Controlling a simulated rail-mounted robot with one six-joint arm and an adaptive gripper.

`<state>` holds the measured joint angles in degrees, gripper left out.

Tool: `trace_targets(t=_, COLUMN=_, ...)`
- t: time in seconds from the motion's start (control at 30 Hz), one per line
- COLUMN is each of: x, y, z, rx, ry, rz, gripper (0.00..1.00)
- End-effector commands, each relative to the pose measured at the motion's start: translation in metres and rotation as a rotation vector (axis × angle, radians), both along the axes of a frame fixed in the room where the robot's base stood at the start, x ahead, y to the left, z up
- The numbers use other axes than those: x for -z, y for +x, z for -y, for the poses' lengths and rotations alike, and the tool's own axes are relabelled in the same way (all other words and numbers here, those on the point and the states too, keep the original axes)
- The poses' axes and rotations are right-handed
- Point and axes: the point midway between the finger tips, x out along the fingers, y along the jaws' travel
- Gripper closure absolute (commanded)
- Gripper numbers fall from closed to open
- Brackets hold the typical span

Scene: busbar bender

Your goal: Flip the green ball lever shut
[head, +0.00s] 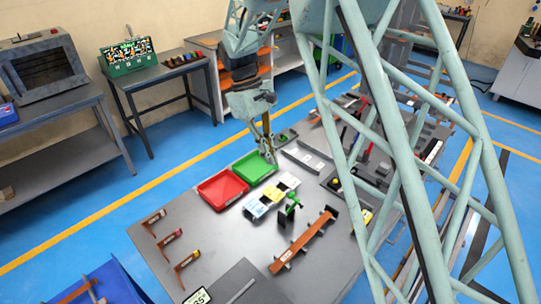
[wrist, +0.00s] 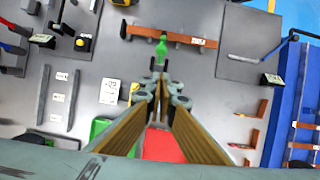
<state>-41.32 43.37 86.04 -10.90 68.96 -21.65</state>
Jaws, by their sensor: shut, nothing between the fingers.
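Whether the lever is open or shut is too small to tell. My gripper (head: 268,152) is over the green tray, apart from the lever and to its upper left. In the wrist view my gripper (wrist: 161,92) has its fingers converging, shut and empty.
A red tray (head: 222,188) and a green tray (head: 254,167) lie beside the blocks (head: 270,197). The copper bar (head: 304,240) lies close to the lever. Several small copper brackets (head: 171,238) stand at the left of the table. The surface between them and the bar is clear.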

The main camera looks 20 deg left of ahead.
Motion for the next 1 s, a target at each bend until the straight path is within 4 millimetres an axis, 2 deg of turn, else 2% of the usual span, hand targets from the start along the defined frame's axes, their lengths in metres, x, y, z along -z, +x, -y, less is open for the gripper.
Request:
trace_targets(t=0.6, x=0.074, y=-0.009, z=0.027, rx=-0.001, ry=0.000, rz=0.000, gripper=1.00)
trace_targets(t=0.8, x=0.082, y=-0.017, z=0.047, rx=0.000, ry=-0.001, rz=0.000, gripper=1.00)
trace_targets(t=1.0, x=0.088, y=-0.021, z=0.057, rx=0.000, ry=0.000, rz=0.000, gripper=1.00)
